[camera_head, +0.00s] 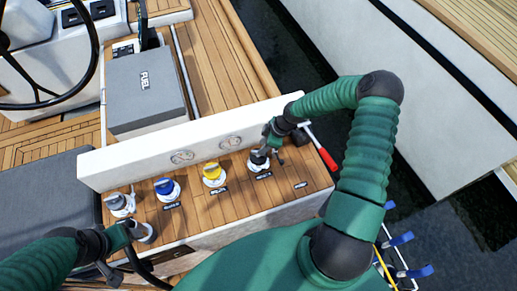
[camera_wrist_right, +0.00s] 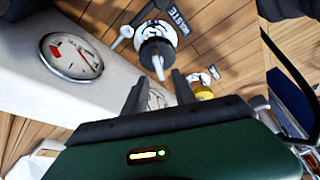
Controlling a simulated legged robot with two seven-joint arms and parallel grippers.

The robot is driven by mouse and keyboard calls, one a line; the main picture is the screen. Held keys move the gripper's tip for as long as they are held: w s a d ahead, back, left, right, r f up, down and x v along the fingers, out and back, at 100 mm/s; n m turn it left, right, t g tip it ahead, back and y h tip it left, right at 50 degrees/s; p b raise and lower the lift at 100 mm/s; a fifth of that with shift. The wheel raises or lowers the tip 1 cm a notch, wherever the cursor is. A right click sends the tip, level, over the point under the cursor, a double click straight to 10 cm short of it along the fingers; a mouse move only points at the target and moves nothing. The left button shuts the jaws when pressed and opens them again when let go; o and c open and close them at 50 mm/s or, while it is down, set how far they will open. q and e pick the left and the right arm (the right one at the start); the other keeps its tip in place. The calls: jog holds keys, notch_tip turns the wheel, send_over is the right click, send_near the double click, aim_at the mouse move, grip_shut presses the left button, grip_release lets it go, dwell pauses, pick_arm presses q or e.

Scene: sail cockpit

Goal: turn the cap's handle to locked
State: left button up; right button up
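A black cap (camera_head: 258,160) with a pale top sits in the wooden deck at the right end of a row of caps. In the right wrist view the cap (camera_wrist_right: 155,50), beside a WASTE label, stands just beyond my fingertips, with a small handle sticking out. My right gripper (camera_head: 268,150) is above and beside this cap in the head view.
A yellow cap (camera_head: 213,173), a blue cap (camera_head: 165,187) and a grey cap (camera_head: 120,204) stand in the same row. A white coaming with round gauges (camera_head: 231,143) runs behind them. A red-handled tool (camera_head: 327,160) lies right of my right gripper. A grey FUEL box (camera_head: 145,90) stands behind.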

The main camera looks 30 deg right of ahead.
jog(key=x, duration=0.4)
jog(key=shift+d+f, duration=0.3)
jog(key=shift+f, duration=0.1)
jog(key=shift+w+a, duration=0.1)
jog(key=shift+a, duration=0.2)
jog(key=shift+c, duration=0.4)
jog(key=shift+r, duration=0.1)
jog(key=c, duration=0.5)
jog(key=shift+d, duration=0.1)
grip_shut()
